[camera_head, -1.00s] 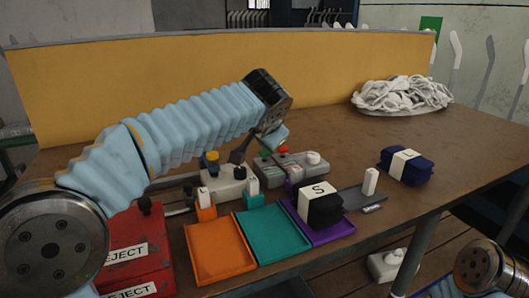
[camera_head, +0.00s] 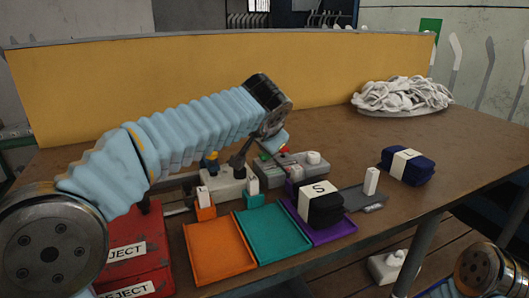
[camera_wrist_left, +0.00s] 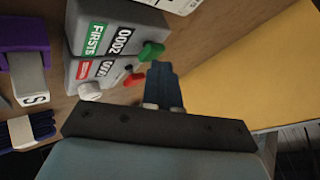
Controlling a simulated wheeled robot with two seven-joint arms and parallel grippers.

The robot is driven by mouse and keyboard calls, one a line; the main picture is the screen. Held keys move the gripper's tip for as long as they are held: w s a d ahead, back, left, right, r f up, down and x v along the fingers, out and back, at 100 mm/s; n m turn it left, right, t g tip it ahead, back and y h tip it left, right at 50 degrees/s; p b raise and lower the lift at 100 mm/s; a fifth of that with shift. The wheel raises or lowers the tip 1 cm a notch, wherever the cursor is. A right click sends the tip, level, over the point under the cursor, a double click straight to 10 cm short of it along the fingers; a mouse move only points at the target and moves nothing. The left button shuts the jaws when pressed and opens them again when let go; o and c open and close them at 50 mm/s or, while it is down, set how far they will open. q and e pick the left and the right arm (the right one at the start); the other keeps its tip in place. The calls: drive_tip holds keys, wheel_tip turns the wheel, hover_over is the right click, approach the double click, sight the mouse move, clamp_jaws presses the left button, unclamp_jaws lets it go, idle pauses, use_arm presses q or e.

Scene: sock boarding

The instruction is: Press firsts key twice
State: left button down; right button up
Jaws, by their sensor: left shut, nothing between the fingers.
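The grey counter box (camera_head: 300,166) stands on the table near the middle, partly hidden behind my left wrist. In the left wrist view it carries a green FIRSTS label (camera_wrist_left: 97,38) beside a counter that appears to read 0002 (camera_wrist_left: 120,38). A green key (camera_wrist_left: 152,52) sits at the end of that row. A red key (camera_wrist_left: 133,80) and a white knob (camera_wrist_left: 90,91) are on the other row. My left gripper (camera_wrist_left: 161,72) is shut and empty, its tip right at the green key; I cannot tell whether they touch. My right gripper is out of view.
Orange (camera_head: 216,252), teal (camera_head: 272,236) and purple (camera_head: 336,229) trays lie in front. A black bundle marked S (camera_head: 321,207) is on the purple one. Red reject bins (camera_head: 140,255) stand left, a blue bundle (camera_head: 408,167) right, white socks (camera_head: 403,95) behind. A yellow panel (camera_head: 200,65) backs the table.

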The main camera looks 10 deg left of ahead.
sight(265, 156)
use_arm(q)
drive_tip(key=shift+r+p, duration=1)
drive_tip(key=shift+r, duration=0.05)
wheel_tip(265, 156, up, 3)
drive_tip(key=shift+f+p, duration=0.2)
drive_tip(key=shift+p, duration=0.95)
drive_tip(key=shift+r, duration=1.2)
